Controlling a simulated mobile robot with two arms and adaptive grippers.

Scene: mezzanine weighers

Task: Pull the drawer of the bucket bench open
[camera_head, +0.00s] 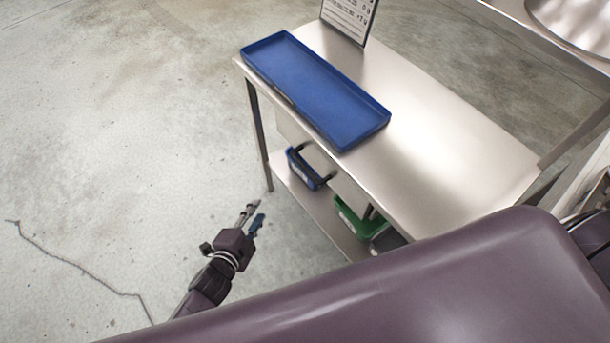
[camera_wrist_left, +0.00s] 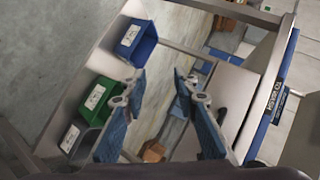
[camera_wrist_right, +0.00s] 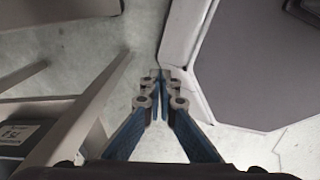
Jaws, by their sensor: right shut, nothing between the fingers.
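The bucket bench (camera_head: 440,110) is a steel table with a lower shelf, right of centre in the head view. Its pale drawer front (camera_head: 290,127) shows under the near edge of the top, partly hidden by that edge. A dark bar-like handle (camera_head: 318,163) shows there. In the left wrist view the pale drawer front (camera_wrist_left: 235,90) is right of the fingers. My left gripper (camera_head: 252,212) is open and empty, in front of the bench and apart from it. It also shows in the left wrist view (camera_wrist_left: 158,88). My right gripper (camera_wrist_right: 160,75) is shut and empty, over the floor.
A blue tray (camera_head: 320,95) and an upright sign (camera_head: 349,17) stand on the bench top. A blue bin (camera_head: 303,172) and a green bin (camera_head: 352,217) sit on the lower shelf. Floor left of the bench is clear.

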